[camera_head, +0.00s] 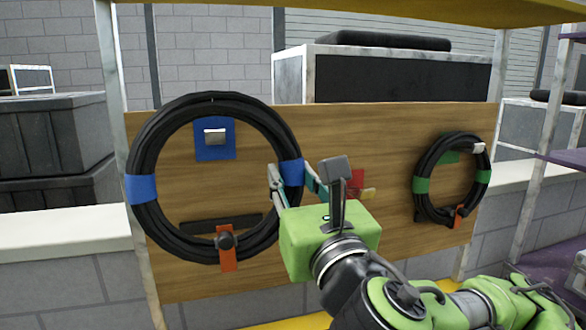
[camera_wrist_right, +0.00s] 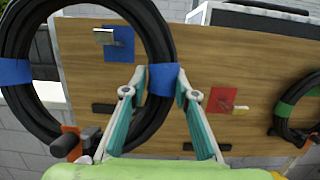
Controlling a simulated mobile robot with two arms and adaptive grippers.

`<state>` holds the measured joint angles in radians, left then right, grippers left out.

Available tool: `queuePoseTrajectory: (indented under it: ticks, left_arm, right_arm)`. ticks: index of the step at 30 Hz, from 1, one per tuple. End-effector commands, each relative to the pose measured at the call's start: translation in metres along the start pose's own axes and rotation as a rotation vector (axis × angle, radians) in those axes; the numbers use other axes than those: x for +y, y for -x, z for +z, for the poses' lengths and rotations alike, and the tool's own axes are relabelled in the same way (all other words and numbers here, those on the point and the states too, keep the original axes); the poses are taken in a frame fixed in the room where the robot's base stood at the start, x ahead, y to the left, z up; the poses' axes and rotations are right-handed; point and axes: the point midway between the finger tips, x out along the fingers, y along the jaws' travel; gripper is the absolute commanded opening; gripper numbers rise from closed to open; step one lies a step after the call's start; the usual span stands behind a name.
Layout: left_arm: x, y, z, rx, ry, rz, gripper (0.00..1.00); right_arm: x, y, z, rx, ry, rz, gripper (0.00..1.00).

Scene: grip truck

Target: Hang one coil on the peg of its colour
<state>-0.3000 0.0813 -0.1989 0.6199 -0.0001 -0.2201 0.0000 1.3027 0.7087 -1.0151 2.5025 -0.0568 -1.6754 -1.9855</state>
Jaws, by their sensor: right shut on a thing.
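A large black coil (camera_head: 150,130) with blue tape bands stands upright at the left of the wooden board (camera_head: 320,130). It also shows in the right wrist view (camera_wrist_right: 18,100). My right gripper (camera_head: 298,178) is shut on its right side, at the blue band (camera_wrist_right: 160,78). The blue plate with its pale metal peg (camera_head: 215,136) shows inside the ring, below the coil's top, with a gap between them. A smaller black coil (camera_head: 425,165) with green bands is at the board's right, around a green plate (camera_head: 449,157). My left gripper is out of view.
A red plate (camera_head: 356,180) with a peg sits mid-board, partly behind my right gripper. An orange bracket with a dark knob (camera_head: 226,241) is at the blue coil's bottom. Dark crates (camera_head: 60,130) stand left. The board between the coils is mostly clear.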

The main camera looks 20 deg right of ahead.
Motion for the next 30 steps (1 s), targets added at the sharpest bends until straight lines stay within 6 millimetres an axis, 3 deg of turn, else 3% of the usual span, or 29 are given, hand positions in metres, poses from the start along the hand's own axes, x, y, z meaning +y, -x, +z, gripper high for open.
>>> queuePoseTrajectory:
  ticks: [30]
  left_arm:
    - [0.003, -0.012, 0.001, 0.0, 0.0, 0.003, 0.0]
  right_arm:
    - [-0.002, -0.048, -0.008, -0.013, -0.008, -0.002, 0.0]
